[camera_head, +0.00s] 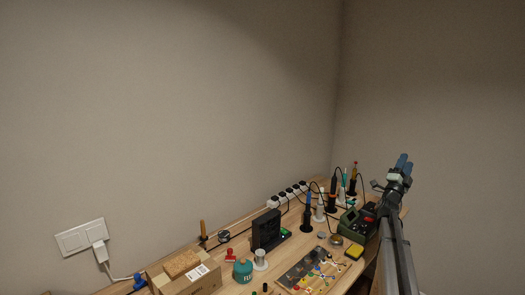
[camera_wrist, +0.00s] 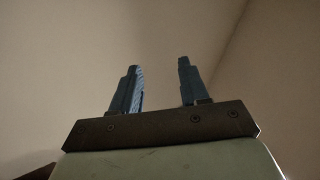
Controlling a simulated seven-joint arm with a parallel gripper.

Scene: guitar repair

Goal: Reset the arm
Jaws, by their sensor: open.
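My gripper (camera_head: 402,161) is raised at the right side of the head view, above the right end of the wooden bench (camera_head: 238,222). Its blue fingers point up. In the wrist view my gripper (camera_wrist: 160,88) shows two blue fingers standing well apart, with only bare wall (camera_wrist: 70,60) behind them. Nothing is between the fingers. My arm reaches up from the lower right of the head view and hides part of the bench's right end.
A green soldering station (camera_head: 355,226), a black upright device (camera_head: 266,230), a power strip (camera_head: 288,194), a cardboard box (camera_head: 190,280) and a circuit board (camera_head: 312,270) crowd the bench. Tools in stands, including a blue-handled one (camera_head: 308,205), are near my arm. The space above is clear.

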